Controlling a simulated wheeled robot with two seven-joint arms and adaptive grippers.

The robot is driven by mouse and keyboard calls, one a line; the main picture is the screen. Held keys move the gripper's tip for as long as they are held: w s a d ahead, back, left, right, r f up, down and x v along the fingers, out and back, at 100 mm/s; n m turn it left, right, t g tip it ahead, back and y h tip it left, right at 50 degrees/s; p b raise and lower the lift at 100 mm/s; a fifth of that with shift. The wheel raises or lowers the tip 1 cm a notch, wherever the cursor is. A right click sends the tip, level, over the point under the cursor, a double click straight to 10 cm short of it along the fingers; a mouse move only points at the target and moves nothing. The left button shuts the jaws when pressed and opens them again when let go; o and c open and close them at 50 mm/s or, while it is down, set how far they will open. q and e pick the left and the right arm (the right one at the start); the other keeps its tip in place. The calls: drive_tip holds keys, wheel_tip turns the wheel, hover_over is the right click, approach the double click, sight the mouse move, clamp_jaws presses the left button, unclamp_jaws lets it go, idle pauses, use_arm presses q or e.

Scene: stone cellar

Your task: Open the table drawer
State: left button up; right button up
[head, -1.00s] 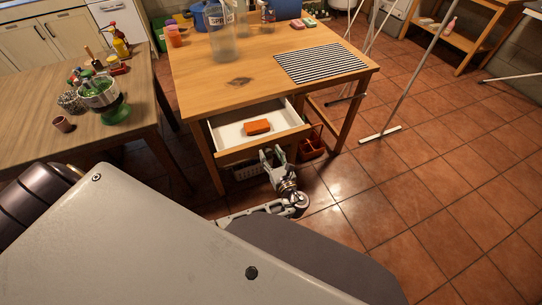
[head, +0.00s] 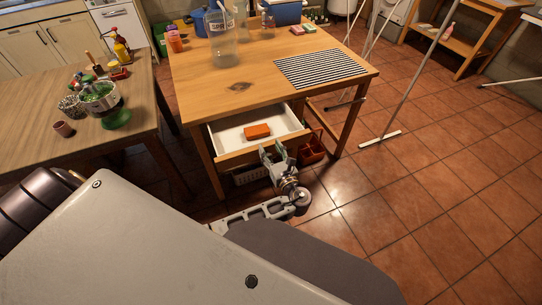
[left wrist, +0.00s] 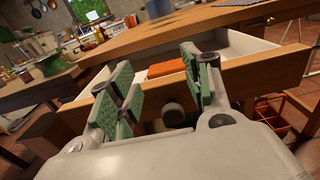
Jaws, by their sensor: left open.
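The table drawer (head: 228,134) stands pulled out from under the wooden table (head: 200,84). Its inside is white, and an orange block (head: 257,131) lies in it. A round knob (left wrist: 173,115) shows between the fingers, below the front's top edge. I cannot tell whether the fingers touch it. My right gripper is not in view.
A red caddy (head: 312,150) stands on the floor right of the drawer. A second table (head: 100,141) with a bowl and bottles is at left.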

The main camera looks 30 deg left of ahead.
use_arm(q)
drive_tip(key=shift+r, duration=1.95)
drive_tip(key=shift+n, duration=0.3)
